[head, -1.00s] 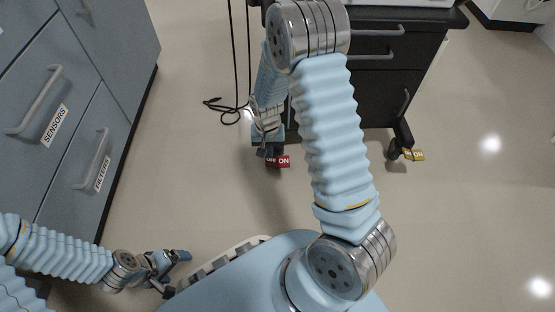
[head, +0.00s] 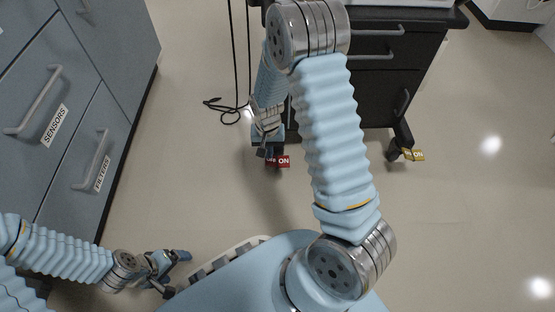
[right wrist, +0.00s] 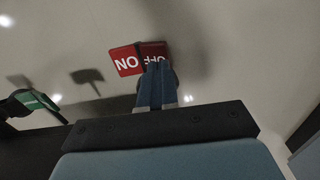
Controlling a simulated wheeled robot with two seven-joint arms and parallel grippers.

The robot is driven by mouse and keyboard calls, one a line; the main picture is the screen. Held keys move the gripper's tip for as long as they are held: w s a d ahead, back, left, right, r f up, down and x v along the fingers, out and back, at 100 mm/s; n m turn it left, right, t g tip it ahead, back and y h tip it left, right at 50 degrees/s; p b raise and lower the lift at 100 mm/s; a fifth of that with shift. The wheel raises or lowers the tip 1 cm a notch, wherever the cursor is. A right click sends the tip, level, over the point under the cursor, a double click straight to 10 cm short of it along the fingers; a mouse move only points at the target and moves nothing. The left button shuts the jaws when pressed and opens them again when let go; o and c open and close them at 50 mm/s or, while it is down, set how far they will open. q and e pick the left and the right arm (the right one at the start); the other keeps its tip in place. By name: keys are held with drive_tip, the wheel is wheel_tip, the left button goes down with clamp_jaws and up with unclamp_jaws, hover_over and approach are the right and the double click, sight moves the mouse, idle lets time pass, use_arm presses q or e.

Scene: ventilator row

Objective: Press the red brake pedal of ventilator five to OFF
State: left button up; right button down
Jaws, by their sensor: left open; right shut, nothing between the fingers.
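The red brake pedal (head: 283,161) is low at a caster of the dark cart, with white OFF and ON lettering. In the right wrist view the red pedal (right wrist: 126,61) appears upside down, ON at left and OFF at right. My right gripper (head: 267,152) is shut and empty, pointing down at the OFF half. In the right wrist view its fingertips (right wrist: 158,64) overlap the OFF lettering and partly hide it. I cannot tell whether they touch the pedal or how it is tilted. My left gripper (head: 175,272) is open and empty, far from the pedal at lower left.
The dark cart (head: 385,85) stands behind the pedal. A yellow pedal (head: 414,155) is at its right caster. A green pedal (right wrist: 36,100) shows at left in the wrist view. Black cables (head: 229,112) lie on the floor. Grey drawers (head: 75,130) stand at left. Open floor lies at right.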

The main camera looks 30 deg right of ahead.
drive_tip(key=shift+f, duration=0.25)
drive_tip(key=shift+f+b, duration=0.5)
drive_tip(key=shift+b, duration=0.05)
drive_tip(key=shift+f, duration=0.1)
drive_tip(key=shift+f+b, duration=0.6)
drive_tip(key=shift+f, duration=0.15)
wheel_tip(320, 180, up, 7)
drive_tip(key=p, duration=0.6)
drive_tip(key=shift+r, duration=0.2)
drive_tip(key=shift+f, duration=0.1)
